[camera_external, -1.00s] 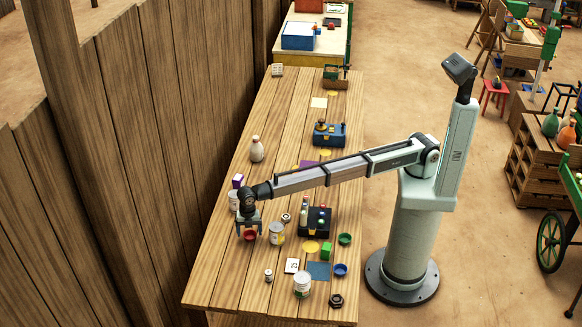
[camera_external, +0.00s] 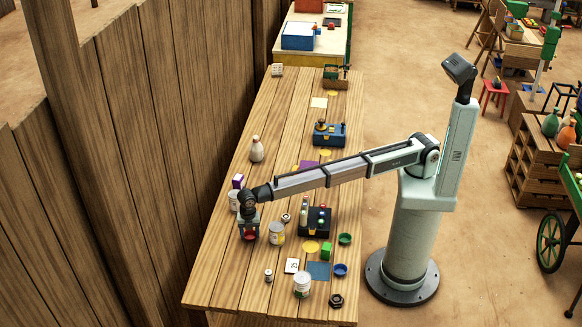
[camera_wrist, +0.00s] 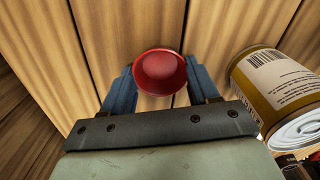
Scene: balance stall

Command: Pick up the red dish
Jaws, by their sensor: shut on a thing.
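The red dish (camera_external: 249,236) is small and round and is at the left side of the wooden table, below my gripper (camera_external: 249,233). In the wrist view, the red dish (camera_wrist: 160,71) is between the two blue fingers of my gripper (camera_wrist: 156,84), which are shut on its sides. The dish's bowl faces the camera. I cannot tell whether the dish still touches the table.
A can with a yellow-brown label (camera_wrist: 272,85) is close on the right of the gripper in the wrist view; it also shows in the external view (camera_external: 277,234). A green dish (camera_external: 345,239) and a blue dish (camera_external: 340,270) are to the right. The table front-left is clear.

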